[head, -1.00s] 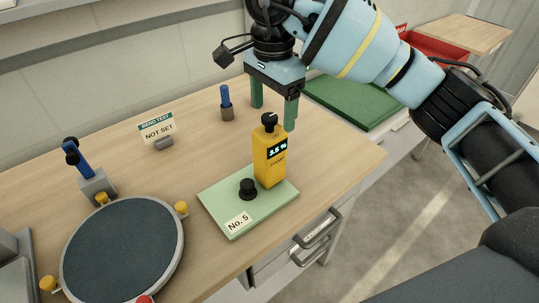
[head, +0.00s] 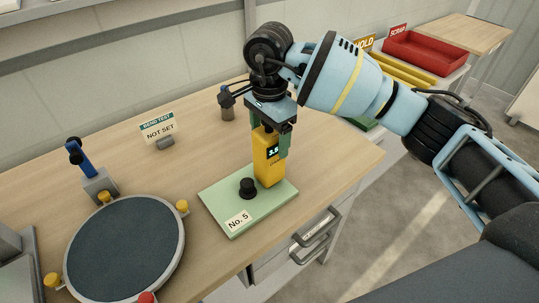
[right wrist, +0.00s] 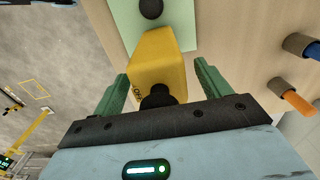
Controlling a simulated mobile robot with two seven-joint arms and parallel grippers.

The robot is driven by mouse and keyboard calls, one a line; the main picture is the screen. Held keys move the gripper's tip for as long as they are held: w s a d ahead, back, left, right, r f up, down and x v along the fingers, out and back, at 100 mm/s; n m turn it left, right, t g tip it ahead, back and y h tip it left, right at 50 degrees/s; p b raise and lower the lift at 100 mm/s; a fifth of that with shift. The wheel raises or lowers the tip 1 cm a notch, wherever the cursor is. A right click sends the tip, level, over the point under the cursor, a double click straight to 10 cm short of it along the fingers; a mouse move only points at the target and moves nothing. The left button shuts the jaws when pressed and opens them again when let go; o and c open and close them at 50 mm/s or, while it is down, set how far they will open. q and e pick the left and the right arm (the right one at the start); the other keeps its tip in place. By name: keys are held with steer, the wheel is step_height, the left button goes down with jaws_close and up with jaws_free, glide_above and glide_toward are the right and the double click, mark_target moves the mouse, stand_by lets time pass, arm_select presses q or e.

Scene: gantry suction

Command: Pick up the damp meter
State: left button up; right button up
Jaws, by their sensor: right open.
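The damp meter (head: 268,170) is a yellow upright box with a small dark display and a black knob on top. It stands on a pale green board (head: 228,205) labelled No. 5, beside a short black knob (head: 247,187). My right gripper (head: 270,142) is directly above and around the meter's upper part, pointing down. In the right wrist view the yellow meter (right wrist: 163,58) lies between the two green fingers (right wrist: 160,88), with gaps on both sides. The right gripper is open. The meter's top is hidden by the gripper in the head view. My left gripper is not in view.
A round dark plate (head: 124,248) with yellow knobs is at the left. A NOT SET sign (head: 158,128) and a blue-handled tool (head: 78,156) stand behind. Red (head: 425,52) and yellow trays are at the back right. The table's front right is clear.

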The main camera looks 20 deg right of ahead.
steer(key=shift+c, duration=0.3)
jaws_close()
stand_by(0.3)
steer(key=shift+r, duration=0.15)
